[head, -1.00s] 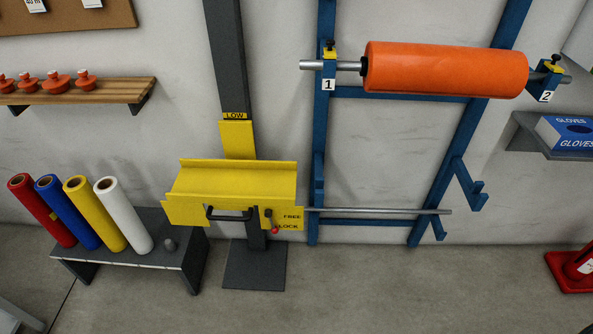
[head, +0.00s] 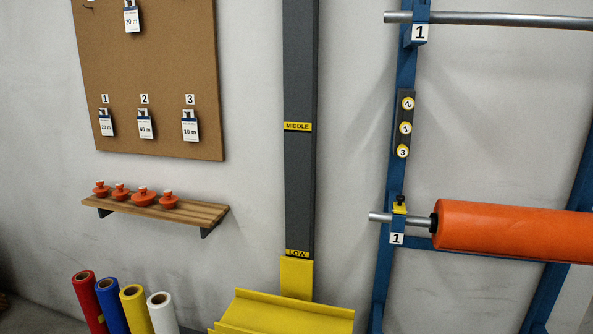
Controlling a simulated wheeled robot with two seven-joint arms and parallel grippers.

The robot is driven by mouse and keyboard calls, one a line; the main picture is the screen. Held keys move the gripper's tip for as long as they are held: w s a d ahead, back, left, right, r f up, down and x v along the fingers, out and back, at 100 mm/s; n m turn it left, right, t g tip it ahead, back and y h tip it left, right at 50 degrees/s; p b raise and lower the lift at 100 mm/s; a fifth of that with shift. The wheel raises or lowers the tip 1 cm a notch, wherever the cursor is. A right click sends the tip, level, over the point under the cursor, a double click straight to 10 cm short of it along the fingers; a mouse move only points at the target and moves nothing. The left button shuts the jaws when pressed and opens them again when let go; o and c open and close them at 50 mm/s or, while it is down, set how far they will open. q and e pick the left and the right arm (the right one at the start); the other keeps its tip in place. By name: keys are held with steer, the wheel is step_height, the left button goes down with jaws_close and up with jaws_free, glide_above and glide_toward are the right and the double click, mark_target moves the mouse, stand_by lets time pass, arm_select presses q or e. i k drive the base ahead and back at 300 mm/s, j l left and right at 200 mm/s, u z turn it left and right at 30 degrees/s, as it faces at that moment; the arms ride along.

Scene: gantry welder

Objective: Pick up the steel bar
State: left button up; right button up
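A bare steel bar (head: 500,19) lies level across the top of the blue rack (head: 406,70) at the upper right, by a label 1; its right end is out of view. A second steel bar (head: 379,217) runs through an orange roll (head: 515,230) lower on the rack. Its left end sticks out past a yellow-topped holder (head: 399,206), also by a label 1. Neither of my grippers is in view.
A yellow cradle (head: 285,312) sits low on a dark upright post (head: 300,65) marked MIDDLE and LOW. A wooden shelf (head: 190,211) holds orange knobs. A corkboard (head: 180,60) with tags hangs above. Coloured rolls (head: 135,308) stand at the lower left.

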mark_target(531, 20)
steer(key=z, duration=1.25)
steer(key=l+u, duration=0.2)
steer(key=l, duration=0.2)
steer(key=k+l+u, duration=0.15)
steer(key=l, duration=0.25)
steer(key=k+l+u, duration=0.2)
steer(key=l, duration=0.15)
steer(key=l+u, duration=0.15)
steer(key=l, duration=0.25)
